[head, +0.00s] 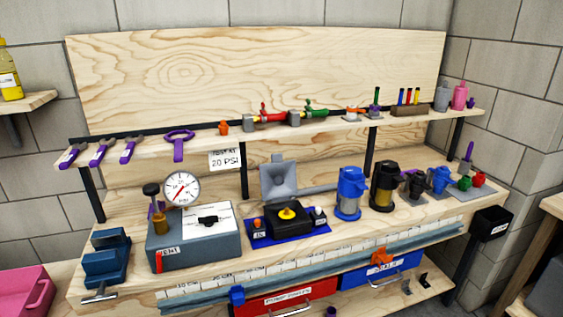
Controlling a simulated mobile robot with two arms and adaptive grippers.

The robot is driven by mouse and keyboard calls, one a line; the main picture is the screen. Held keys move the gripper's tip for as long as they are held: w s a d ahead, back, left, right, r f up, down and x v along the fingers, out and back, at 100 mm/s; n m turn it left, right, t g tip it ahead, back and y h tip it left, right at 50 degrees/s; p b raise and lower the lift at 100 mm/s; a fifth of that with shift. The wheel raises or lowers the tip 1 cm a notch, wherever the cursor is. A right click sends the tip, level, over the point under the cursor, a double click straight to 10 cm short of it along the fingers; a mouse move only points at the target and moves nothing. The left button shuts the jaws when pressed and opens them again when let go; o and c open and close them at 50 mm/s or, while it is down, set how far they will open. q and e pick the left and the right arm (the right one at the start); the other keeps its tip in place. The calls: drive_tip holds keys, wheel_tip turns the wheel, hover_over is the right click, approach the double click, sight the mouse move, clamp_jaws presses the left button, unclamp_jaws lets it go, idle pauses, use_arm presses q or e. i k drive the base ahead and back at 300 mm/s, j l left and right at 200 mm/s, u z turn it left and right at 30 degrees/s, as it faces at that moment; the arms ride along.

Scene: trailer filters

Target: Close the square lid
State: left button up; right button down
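A grey square lid (282,179) stands raised, leaning back, at the rear of a black square box (289,217) on the workbench. The box is open and a yellow round part (287,213) shows in its top. The box sits on a blue mat (262,240). Neither of my grippers is in the head view.
A gauge box (193,238) and blue vise (106,258) stand left of the black box. A blue canister (351,192) and a black-and-amber canister (383,187) stand right of it. A shelf (205,141) with tools runs above. Red (285,300) and blue drawers sit below.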

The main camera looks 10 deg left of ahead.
sight(278, 178)
drive_tip(key=i+l+u, duration=0.15)
drive_tip(key=u, duration=0.35)
drive_tip(key=i+l+u, duration=0.15)
drive_tip(key=u, duration=0.3)
drive_tip(key=i+l+u, duration=0.1)
drive_tip(key=l+u, duration=0.2)
drive_tip(key=u, duration=0.2)
drive_tip(key=l+u, duration=0.3)
drive_tip(key=u, duration=0.15)
drive_tip(key=i, duration=0.05)
